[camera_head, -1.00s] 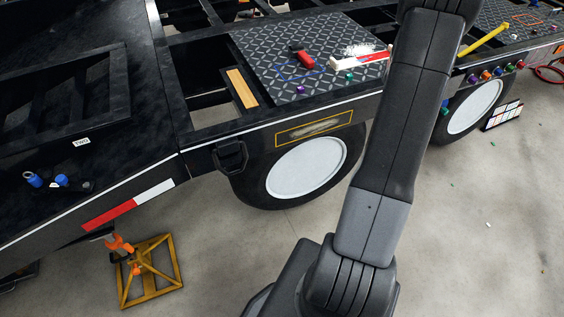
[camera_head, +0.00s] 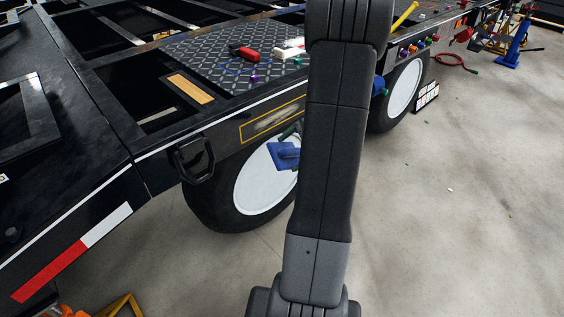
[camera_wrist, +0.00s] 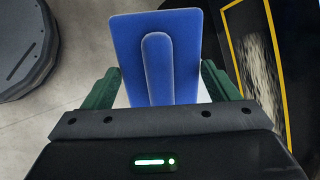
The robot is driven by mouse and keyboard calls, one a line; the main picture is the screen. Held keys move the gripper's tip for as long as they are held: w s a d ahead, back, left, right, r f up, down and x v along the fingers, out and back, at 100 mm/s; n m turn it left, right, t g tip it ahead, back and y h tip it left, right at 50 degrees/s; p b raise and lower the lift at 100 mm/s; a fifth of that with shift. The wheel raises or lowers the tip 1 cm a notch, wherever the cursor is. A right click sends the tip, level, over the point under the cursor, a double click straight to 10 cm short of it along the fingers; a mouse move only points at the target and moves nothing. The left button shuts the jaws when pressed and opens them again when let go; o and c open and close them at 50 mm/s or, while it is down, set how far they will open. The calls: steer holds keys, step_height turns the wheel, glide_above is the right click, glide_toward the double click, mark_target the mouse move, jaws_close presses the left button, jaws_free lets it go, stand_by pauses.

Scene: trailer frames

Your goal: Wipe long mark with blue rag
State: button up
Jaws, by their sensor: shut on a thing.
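The blue rag, a flat blue pad with a raised grip bar, shows left of my arm in the head view (camera_head: 281,156) and in the middle of the wrist view (camera_wrist: 185,60). My gripper (camera_wrist: 160,75) has green fingers on both sides of the rag and is shut on it. The long mark, a whitish smear inside a yellow outline on the trailer's black side, shows in the head view (camera_head: 274,119) and at the right in the wrist view (camera_wrist: 262,85). The rag is apart from the mark, below it in the head view. My arm hides part of the outline's right end.
A wheel with a white disc (camera_head: 260,182) is below the mark, behind the rag. A black handle (camera_head: 195,158) sticks out left of the mark. A patterned deck plate (camera_head: 215,58) above carries a red object (camera_head: 243,53). The concrete floor to the right is mostly clear.

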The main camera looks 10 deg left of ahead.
mark_target(281, 143)
steer(key=a+f+m+t+y+b, duration=0.2)
steer(key=t+y+b, duration=0.1)
steer(key=b, duration=0.3)
steer(key=shift+a+f+m, duration=0.2)
steer(key=shift+m, duration=0.2)
steer(key=t+b, duration=0.1)
steer(key=b, duration=0.1)
steer(key=a+m+t+y+b, duration=0.1)
steer(key=b, duration=0.1)
steer(key=shift+w+m+y, duration=0.3)
steer(key=shift+w+a+m+t+b, duration=0.15)
steer(key=shift+m+t+b, duration=0.25)
steer(key=shift+t+b, duration=0.55)
steer(key=t+b, duration=0.1)
steer(key=m+t+b, duration=0.1)
steer(key=b, duration=0.1)
steer(key=shift+w+a+r+y+b, duration=0.1)
steer(key=shift+w+r+y+b, duration=0.2)
steer(key=shift+y, duration=0.1)
steer(key=t+b, duration=0.1)
steer(key=r+m+t+b, duration=0.1)
steer(key=b, duration=0.1)
steer(key=shift+w+d+r, duration=0.2)
steer(key=shift+w+r, duration=0.05)
steer(key=shift+r, duration=0.05)
steer(key=shift+w+a+r, duration=0.15)
steer(key=shift+w+a, duration=0.05)
steer(key=shift+x, duration=2.7)
steer(key=shift+x, duration=0.95)
